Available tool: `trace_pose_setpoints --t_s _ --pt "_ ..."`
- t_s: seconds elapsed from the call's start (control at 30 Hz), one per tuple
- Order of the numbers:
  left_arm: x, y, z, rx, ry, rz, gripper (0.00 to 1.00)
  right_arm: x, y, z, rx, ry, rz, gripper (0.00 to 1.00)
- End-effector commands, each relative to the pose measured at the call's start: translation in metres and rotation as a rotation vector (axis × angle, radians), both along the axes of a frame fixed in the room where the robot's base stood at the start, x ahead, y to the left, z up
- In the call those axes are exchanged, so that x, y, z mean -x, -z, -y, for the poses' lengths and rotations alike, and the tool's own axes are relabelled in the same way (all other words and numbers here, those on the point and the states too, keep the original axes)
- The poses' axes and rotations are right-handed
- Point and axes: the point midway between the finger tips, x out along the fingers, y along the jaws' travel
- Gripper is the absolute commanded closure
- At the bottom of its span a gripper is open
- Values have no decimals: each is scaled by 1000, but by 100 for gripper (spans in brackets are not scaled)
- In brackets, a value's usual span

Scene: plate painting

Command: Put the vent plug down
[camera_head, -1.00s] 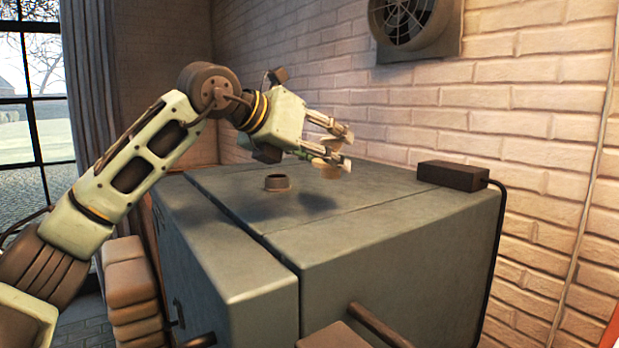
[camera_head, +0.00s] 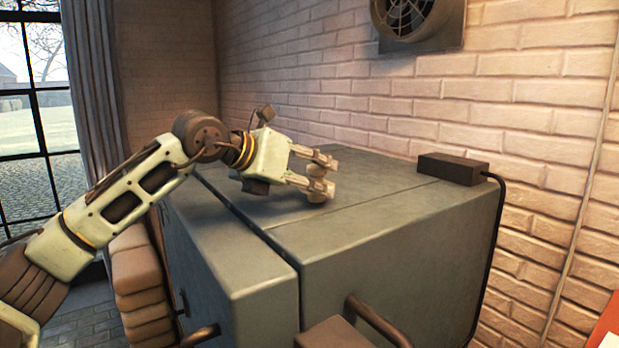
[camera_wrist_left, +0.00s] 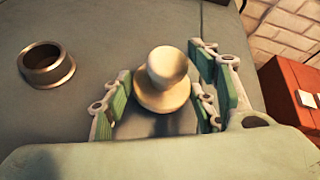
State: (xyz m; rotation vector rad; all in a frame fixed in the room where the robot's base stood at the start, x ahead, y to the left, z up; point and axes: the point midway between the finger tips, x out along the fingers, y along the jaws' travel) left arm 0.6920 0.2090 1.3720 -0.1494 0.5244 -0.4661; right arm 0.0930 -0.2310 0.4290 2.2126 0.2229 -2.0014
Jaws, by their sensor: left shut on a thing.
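The vent plug (camera_wrist_left: 168,75) is a pale, knobbed piece. In the left wrist view it sits between the green-padded fingers of my left gripper (camera_head: 323,176), which is shut on it. In the head view the gripper is low over the grey kiln top (camera_head: 385,195), and its fingers mostly hide the plug. I cannot tell whether the plug touches the surface. The round vent collar (camera_wrist_left: 47,64) stands open and empty, left of the plug and apart from it in the wrist view. My gripper hides the collar in the head view. My right gripper is not in view.
A dark box (camera_head: 452,169) with a black cable sits on the kiln's back right corner, against the brick wall. The kiln top between it and my gripper is clear. A wall fan (camera_head: 412,20) hangs above. A red-brown box (camera_wrist_left: 297,92) shows at the wrist view's right.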

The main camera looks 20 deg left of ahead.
Motion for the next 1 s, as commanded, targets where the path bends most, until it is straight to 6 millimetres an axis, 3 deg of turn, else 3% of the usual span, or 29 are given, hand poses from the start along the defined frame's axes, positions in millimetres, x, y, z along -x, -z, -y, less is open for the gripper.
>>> trace_pose_setpoints --t_s 0.03,0.07,0.27,0.7,1.0 --pt "0 3 0 0 0 1 77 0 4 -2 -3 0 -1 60" --pt "0 4 0 0 0 -1 46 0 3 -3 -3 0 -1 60" --pt "0 2 0 -1 -1 -1 28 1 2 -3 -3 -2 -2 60" --pt "2 -3 -2 0 -1 1 28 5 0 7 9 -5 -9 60" --pt "49 -27 -30 0 -1 3 28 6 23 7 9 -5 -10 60"
